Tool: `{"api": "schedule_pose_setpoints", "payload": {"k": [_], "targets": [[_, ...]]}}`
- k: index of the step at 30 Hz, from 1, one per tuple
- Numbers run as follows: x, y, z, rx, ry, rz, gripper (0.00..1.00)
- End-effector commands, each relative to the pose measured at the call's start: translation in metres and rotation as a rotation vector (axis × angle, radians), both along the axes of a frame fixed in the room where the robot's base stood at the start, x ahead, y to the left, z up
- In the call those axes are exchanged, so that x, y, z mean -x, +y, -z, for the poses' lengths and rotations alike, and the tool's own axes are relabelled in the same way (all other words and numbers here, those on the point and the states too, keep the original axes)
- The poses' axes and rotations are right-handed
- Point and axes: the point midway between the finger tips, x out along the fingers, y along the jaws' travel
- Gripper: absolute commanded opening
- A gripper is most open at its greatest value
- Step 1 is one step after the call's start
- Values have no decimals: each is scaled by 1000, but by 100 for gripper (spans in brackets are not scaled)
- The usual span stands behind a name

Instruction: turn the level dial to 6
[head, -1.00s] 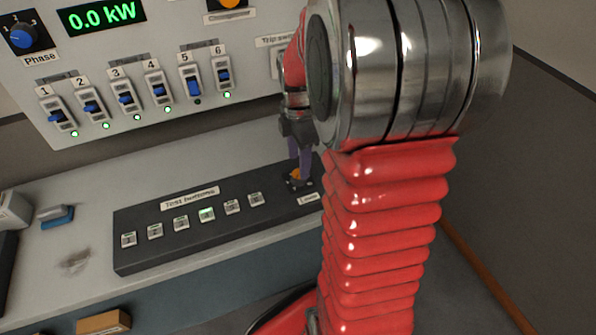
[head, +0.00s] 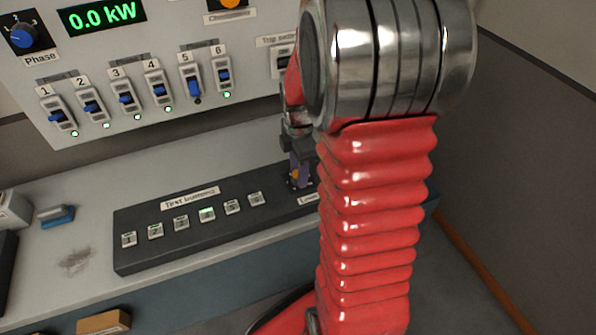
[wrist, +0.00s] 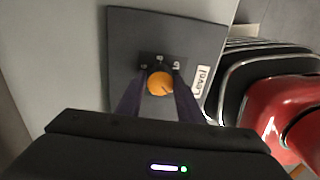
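The level dial is a round orange knob (wrist: 160,83) on a dark panel, with a rotated "Level" label (wrist: 201,81) to its right in the wrist view. A faint mark on the knob points to the lower right. Small scale marks lie around its far side, too small to read. My gripper (wrist: 160,88) reaches down with one dark purple finger on each side of the knob. The fingertips lie close against its edges, and I cannot tell whether they touch. In the head view my gripper (head: 300,176) is at the box's right end, partly hidden by my arm.
The dark box (head: 135,258) carries a row of test buttons (head: 207,214) left of my gripper. Behind it stands a panel with several blue sliders (head: 124,98), a Phase knob (head: 23,35) and a display reading 0.0 kW (head: 102,15).

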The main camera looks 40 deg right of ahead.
Motion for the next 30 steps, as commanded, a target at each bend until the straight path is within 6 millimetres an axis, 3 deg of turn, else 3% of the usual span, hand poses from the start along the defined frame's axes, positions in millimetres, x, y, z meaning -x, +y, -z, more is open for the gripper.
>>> {"api": "schedule_pose_setpoints", "payload": {"k": [9, 20, 30], "targets": [[-1, 0, 0, 1, -3, 1, 11], [-1, 0, 0, 0, -4, 41, 11], [-1, -1, -1, 2, -5, 228, 11]]}}
